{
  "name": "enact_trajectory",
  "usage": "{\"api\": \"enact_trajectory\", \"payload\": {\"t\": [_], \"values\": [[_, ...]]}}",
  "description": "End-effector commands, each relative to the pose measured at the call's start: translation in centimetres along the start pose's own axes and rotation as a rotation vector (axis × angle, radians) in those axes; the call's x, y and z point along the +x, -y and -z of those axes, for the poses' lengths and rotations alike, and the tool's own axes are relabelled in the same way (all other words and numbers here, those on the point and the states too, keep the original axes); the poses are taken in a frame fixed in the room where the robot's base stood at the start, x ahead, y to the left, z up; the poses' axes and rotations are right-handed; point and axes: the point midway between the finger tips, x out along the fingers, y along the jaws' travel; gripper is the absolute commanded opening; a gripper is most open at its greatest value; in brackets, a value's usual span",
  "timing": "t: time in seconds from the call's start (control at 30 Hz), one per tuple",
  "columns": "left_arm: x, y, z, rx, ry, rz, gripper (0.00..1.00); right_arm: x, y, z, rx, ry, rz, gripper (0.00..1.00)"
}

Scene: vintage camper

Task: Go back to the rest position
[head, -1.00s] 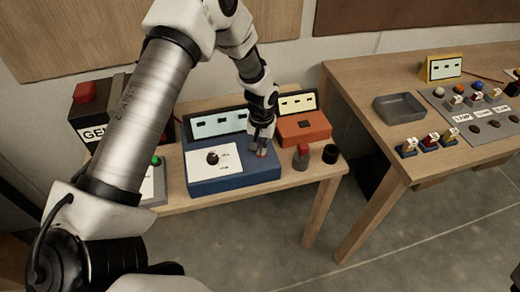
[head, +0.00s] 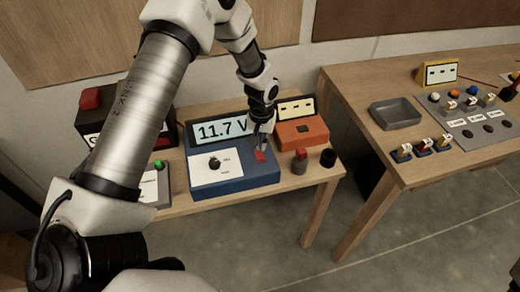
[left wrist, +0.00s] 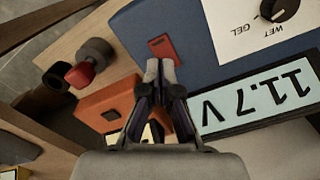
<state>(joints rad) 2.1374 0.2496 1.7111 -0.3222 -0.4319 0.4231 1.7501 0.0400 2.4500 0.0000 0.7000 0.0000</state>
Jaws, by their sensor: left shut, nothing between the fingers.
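My left gripper (head: 262,134) is shut and empty. It hovers over the right part of the blue meter box (head: 235,182), beside a small red rocker switch (head: 260,156). In the left wrist view the shut fingertips (left wrist: 160,68) point toward that red switch (left wrist: 163,47), with a gap I cannot measure. The meter's display (head: 220,130) reads 11.7 V. Its white panel (head: 214,167) carries a black knob (head: 214,163). My right gripper is not clearly in view.
A green-button box (head: 159,164) stands left. The right table holds a grey tray (head: 396,114) and several small labelled parts. Floor between tables is open.

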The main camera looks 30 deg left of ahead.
Motion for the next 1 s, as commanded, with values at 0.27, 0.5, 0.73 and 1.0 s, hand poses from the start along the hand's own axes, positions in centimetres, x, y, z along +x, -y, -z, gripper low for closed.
{"api": "enact_trajectory", "payload": {"t": [0.27, 0.5, 0.73, 1.0], "values": [[-1.8, 0.0, 0.0, 0.0, 0.001, 0.0, 0.0, -1.6, 0.0, 0.0, 0.0, 0.0, 0.0, 0.4], [-1.7, 0.0, 0.0, 0.0, 0.0, 0.0, 0.0, -1.5, 0.0, 0.0, 0.0, 0.0, 0.0, 0.4], [-1.1, -0.2, -0.6, 0.008, 0.004, -0.004, 0.0, -1.4, 0.0, 0.0, 0.0, 0.0, 0.0, 0.4], [8.2, -2.0, -13.6, 0.138, 0.037, -0.065, 0.0, -1.4, 0.0, 0.0, 0.0, 0.0, 0.0, 0.4]]}}
